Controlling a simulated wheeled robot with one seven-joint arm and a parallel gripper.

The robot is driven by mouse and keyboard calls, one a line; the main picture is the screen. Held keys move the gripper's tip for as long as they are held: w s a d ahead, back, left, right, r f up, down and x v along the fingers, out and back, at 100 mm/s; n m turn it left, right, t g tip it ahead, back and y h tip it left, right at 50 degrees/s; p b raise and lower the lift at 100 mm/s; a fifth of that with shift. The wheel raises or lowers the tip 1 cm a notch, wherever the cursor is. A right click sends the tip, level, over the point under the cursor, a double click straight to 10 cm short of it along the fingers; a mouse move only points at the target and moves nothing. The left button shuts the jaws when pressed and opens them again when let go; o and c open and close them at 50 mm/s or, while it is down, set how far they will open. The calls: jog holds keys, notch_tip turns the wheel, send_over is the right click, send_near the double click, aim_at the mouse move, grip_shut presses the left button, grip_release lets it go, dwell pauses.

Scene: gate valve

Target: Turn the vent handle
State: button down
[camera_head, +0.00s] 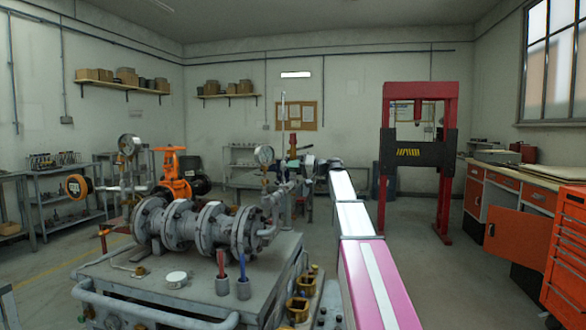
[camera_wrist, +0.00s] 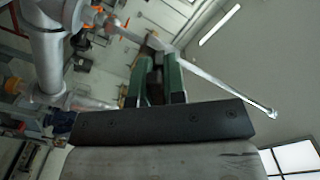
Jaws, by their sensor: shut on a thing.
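The vent handle looks like a long thin grey lever. In the head view the lever (camera_head: 282,125) stands nearly upright at the right end of the flanged pipe assembly (camera_head: 205,228). In the wrist view the lever (camera_wrist: 220,80) runs slantwise across the fingertips, from the pipe at upper left to a rounded end at right. My gripper (camera_wrist: 155,48) has green fingers and is shut on the lever, partway along it. In the head view my gripper (camera_head: 294,160) is small, just right of the lever, and the exact contact is hidden.
Pressure gauges (camera_head: 264,155) and an orange handwheel valve (camera_head: 178,172) stand on the pipework. The grey bench (camera_head: 130,285) carries cups with pens or tools and brass fittings (camera_head: 298,308). A red press frame (camera_head: 447,160) stands back right. Open floor lies between press and bench.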

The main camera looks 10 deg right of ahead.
jog(key=n, duration=0.4)
jog(key=shift+n, duration=2.2)
jog(key=c, duration=1.2)
grip_release()
jog(key=v, duration=1.1)
jog(key=shift+f, duration=0.1)
